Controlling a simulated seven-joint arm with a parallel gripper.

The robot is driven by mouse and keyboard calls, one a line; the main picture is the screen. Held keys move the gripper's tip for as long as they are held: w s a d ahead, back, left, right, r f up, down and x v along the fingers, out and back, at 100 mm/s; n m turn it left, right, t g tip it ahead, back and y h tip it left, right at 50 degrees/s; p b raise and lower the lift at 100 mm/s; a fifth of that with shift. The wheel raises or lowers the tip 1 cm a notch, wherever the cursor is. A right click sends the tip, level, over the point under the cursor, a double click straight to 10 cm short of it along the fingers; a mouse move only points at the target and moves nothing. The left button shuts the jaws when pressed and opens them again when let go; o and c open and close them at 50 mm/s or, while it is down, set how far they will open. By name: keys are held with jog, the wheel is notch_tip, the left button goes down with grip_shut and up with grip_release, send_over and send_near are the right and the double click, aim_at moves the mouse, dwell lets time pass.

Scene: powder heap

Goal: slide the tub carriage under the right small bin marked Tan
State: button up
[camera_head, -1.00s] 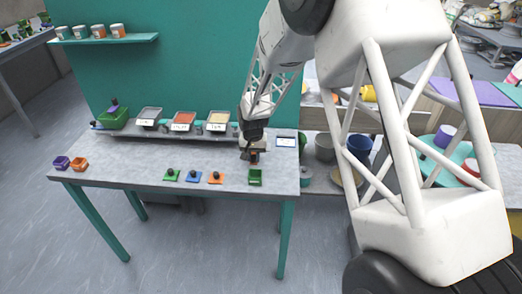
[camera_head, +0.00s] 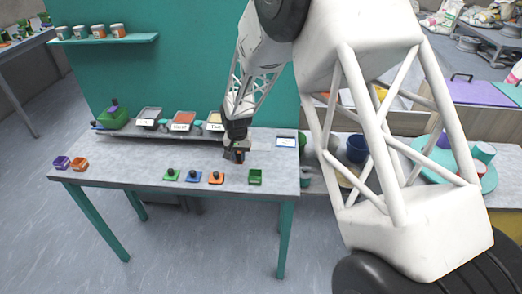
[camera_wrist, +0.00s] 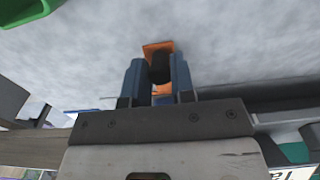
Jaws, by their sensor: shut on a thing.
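A green tub (camera_head: 113,118) stands at the left end of the long rail on the table, with a small purple piece above it; its carriage is hard to make out. The small bin marked Tan (camera_head: 213,117) is the rightmost of three bins over the rail, partly hidden by my arm. The tub is well left of it, beyond the other two bins. My gripper (camera_head: 235,156) is in front of the rail, right of the Tan bin. In the wrist view its blue fingers (camera_wrist: 160,82) are shut on an orange piece (camera_wrist: 158,47) with a black knob.
Green, blue and orange knobbed pieces (camera_head: 216,177) stand near the table's front, left of an open green box (camera_head: 255,177). Purple (camera_head: 61,162) and orange cups are at the left edge. A small display (camera_head: 286,141) lies at the back right.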

jog(key=shift+a, duration=4.65)
jog(key=o, duration=0.8)
jog(key=shift+c, duration=0.2)
jog(key=shift+r, duration=0.15)
notch_tip(320, 180, up, 7)
jog(key=shift+r, duration=0.15)
